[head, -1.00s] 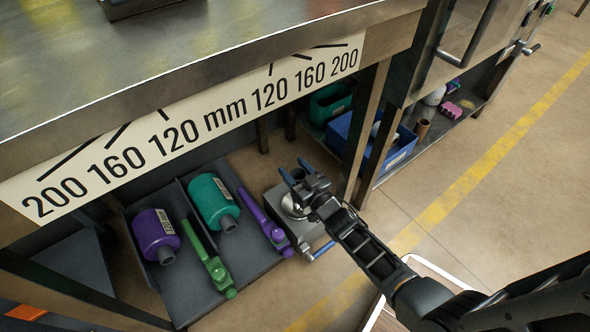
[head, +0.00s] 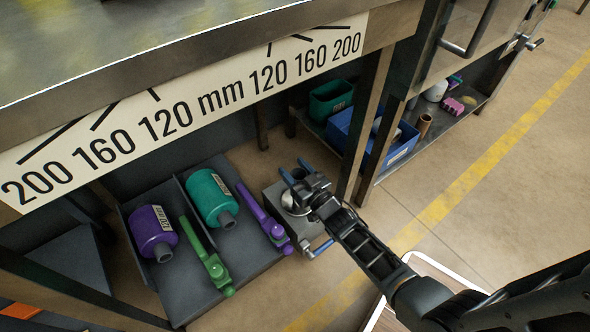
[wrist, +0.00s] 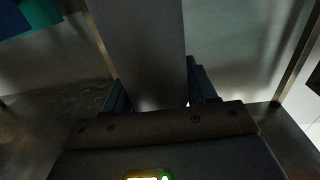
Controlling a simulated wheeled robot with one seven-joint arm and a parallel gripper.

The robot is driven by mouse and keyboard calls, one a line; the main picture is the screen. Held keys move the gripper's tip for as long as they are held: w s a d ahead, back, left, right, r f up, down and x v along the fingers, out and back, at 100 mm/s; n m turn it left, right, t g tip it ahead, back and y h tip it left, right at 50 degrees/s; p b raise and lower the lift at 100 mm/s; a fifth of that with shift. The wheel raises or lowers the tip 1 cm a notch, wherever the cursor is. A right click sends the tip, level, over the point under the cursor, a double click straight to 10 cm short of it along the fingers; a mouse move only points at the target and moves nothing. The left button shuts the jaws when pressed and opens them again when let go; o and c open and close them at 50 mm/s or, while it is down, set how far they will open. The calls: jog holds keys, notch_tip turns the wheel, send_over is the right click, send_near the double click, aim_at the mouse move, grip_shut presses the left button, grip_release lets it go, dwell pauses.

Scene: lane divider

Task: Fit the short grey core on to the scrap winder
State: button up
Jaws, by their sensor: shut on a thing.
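The short grey core (wrist: 145,45) fills the middle of the wrist view as a plain grey column between my blue fingertips. My gripper (head: 296,173) is shut on it, above the scrap winder (head: 307,230) in the head view. The winder is a grey box on the floor with a round silver part (head: 289,203) on top and a blue-handled crank (head: 322,248) at its front. My gripper hides part of the winder's top. In the head view the core is mostly hidden, and I cannot tell whether it touches the winder.
The workbench (head: 180,45) with a millimetre scale overhangs close behind. A grey tray (head: 195,287) holds purple and teal bottles and green and purple tools, left of the winder. A bench leg (head: 366,125) stands behind right. A blue bin (head: 405,150) sits on a low shelf. Floor at right is open.

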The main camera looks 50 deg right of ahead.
jog(key=shift+f+b, duration=0.7)
jog(key=shift+f, duration=0.1)
jog(key=shift+f, duration=1.2)
jog(key=o, duration=1.1)
jog(key=shift+p+v, duration=1.15)
jog(key=shift+v, duration=2.75)
